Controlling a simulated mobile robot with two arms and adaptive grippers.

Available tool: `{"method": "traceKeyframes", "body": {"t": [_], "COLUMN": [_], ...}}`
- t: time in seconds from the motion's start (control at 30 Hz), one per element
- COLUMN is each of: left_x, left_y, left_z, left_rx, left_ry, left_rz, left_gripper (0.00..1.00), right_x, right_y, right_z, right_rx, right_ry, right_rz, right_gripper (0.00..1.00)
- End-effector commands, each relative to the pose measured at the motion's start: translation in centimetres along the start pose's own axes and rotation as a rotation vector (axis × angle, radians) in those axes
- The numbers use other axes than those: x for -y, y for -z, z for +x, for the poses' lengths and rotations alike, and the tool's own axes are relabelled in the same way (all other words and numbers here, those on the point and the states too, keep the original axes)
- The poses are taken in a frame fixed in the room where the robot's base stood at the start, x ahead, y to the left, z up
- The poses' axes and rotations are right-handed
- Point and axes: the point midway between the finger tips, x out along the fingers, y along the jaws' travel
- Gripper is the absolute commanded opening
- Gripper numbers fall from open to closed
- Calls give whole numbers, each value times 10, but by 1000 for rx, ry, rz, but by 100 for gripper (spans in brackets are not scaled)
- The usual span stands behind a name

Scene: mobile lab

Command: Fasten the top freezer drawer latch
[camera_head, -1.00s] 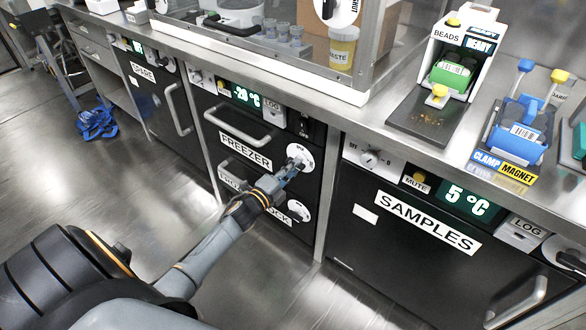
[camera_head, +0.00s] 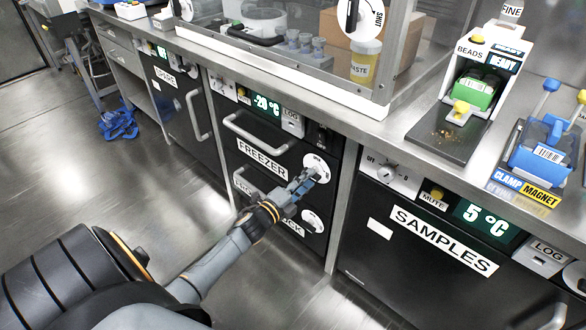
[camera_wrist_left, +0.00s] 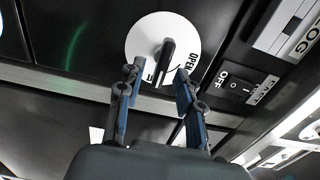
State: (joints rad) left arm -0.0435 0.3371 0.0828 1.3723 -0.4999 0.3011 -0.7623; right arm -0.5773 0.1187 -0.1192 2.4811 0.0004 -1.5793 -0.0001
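The top freezer drawer latch (camera_head: 321,161) is a white round dial on the black drawer front, right of the FREEZER label (camera_head: 262,158). In the left wrist view the dial (camera_wrist_left: 140,42) has a black handle (camera_wrist_left: 166,57) and shows the word OPEN at its right. My left gripper (camera_head: 311,177) is at the latch and partly covers it in the head view. In the left wrist view its two fingers (camera_wrist_left: 157,75) are spread, with the handle's near end between or just beyond the tips. Contact cannot be told. My right gripper is out of view.
A second round latch (camera_head: 313,222) sits on the drawer below. The freezer drawer handle (camera_head: 256,137) sticks out to the left, and the SAMPLES fridge (camera_head: 375,260) is at the right. The steel counter edge (camera_head: 300,107) overhangs above. The floor at left is mostly clear.

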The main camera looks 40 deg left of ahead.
Motion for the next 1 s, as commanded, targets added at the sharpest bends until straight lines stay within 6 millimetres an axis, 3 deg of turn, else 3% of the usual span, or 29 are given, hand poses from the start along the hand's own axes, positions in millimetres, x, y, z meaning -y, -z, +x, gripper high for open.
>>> {"method": "traceKeyframes", "body": {"t": [0.3, 0.5, 1.0], "left_x": [-1, -1, 0], "left_y": [0, 0, 0], "left_z": [-69, -97, -105], "left_rx": [0, 0, 0], "left_ry": [-3, -2, 0], "left_rz": [-1, 0, 0], "left_gripper": [36, 36, 36], "right_x": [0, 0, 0], "right_y": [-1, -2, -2], "right_z": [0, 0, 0], "right_rx": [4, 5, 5], "right_ry": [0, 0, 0], "right_rz": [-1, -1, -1], "right_gripper": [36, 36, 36]}}
